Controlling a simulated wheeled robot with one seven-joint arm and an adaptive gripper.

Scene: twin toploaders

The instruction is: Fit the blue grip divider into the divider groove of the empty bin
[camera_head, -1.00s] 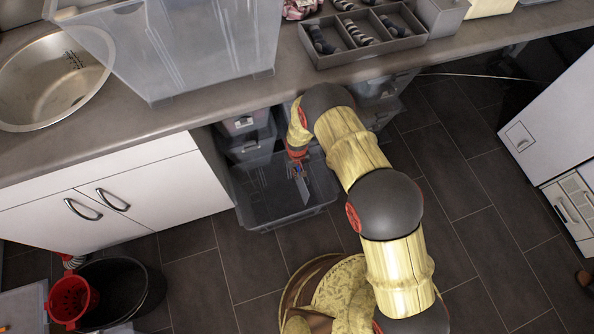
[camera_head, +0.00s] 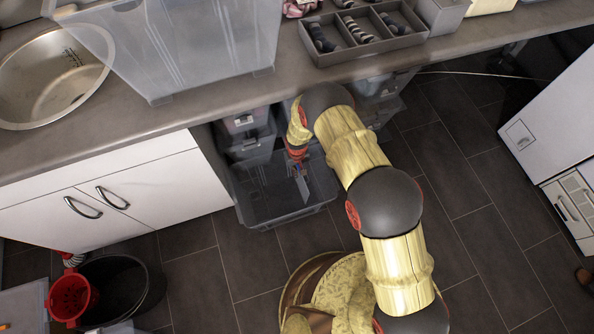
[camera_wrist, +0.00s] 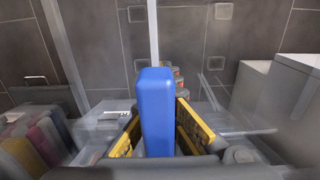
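The blue grip divider (camera_wrist: 157,112) stands upright in the middle of the wrist view, between the yellow-and-black pads of my gripper (camera_wrist: 160,108). The pads appear to press on both its sides. In the head view, a thin pale panel with a little blue (camera_head: 301,183) hangs below my gripper (camera_head: 299,160), inside the outline of the clear pulled-out bin (camera_head: 262,224). The bin looks otherwise empty. I cannot make out the groove, or whether the panel's lower edge touches the bin.
The counter (camera_head: 180,112) overhangs the bin's back side. Other clear bins (camera_head: 246,142) stand behind it. A big clear tub (camera_head: 205,50) and a grey sock tray (camera_head: 385,50) sit on the counter. The wrist view shows coloured items (camera_wrist: 40,142) at left. Floor in front is free.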

